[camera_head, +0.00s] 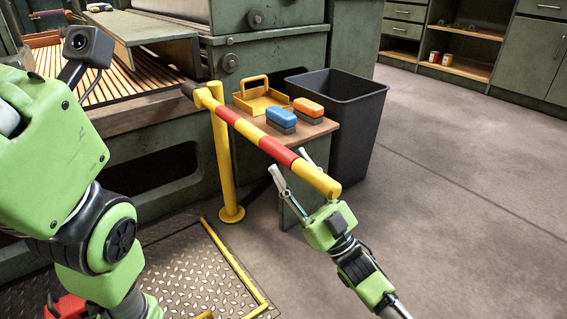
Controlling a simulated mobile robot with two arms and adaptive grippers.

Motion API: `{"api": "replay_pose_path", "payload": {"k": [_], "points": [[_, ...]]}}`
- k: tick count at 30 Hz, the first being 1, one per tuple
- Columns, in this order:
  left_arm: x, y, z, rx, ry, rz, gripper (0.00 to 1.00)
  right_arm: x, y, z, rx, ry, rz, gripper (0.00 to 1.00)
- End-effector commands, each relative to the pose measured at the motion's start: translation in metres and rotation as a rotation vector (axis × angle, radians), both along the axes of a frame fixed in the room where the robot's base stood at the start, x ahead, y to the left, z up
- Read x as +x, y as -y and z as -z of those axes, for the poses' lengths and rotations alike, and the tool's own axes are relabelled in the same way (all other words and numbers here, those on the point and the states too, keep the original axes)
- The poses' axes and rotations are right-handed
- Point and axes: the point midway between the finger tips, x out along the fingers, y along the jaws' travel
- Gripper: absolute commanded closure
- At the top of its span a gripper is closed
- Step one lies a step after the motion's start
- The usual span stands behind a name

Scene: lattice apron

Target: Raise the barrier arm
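The barrier arm (251,131) is a bar striped red and yellow. It runs from the top of a yellow post (224,160) down and right in the picture to a yellow free end. It looks about level. My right gripper (291,163) is open at the free end, with one pale finger on each side of the bar. I cannot tell whether the fingers touch it. My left arm fills the left side of the picture, but its gripper is not in view.
Behind the bar, a small wooden table (326,127) holds a yellow tray (262,101), a blue brush (281,118) and an orange brush (308,108). A black bin (362,125) stands beside it. A green machine (165,158) is behind the post. The floor at right is clear.

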Motion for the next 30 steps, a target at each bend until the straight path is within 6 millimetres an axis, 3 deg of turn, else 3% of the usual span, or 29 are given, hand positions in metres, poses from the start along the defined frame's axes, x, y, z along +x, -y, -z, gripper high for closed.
{"api": "replay_pose_path", "payload": {"k": [6, 17, 18, 22, 23, 30], "points": [[0.000, 0.000, 0.014, 0.000, 0.000, 0.000, 0.74, 0.013, -0.015, -0.018, 0.002, 0.001, -0.001, 0.60], [0.000, 0.000, 0.014, 0.000, 0.000, 0.000, 0.74, 0.016, -0.018, -0.024, 0.000, -0.001, -0.001, 0.60], [0.000, 0.000, 0.014, 0.000, 0.001, 0.000, 0.74, 0.016, -0.018, -0.024, 0.000, -0.001, -0.001, 0.63], [0.000, 0.000, 0.014, 0.001, 0.001, 0.000, 0.74, 0.016, -0.018, -0.024, 0.000, -0.001, -0.001, 0.96], [0.000, 0.000, 0.014, 0.001, 0.001, 0.000, 0.74, 0.016, -0.018, -0.024, 0.000, -0.001, -0.001, 1.00], [0.000, 0.000, 0.011, 0.000, 0.000, 0.001, 0.74, 0.016, -0.018, -0.026, -0.001, -0.003, 0.000, 1.00]]}}
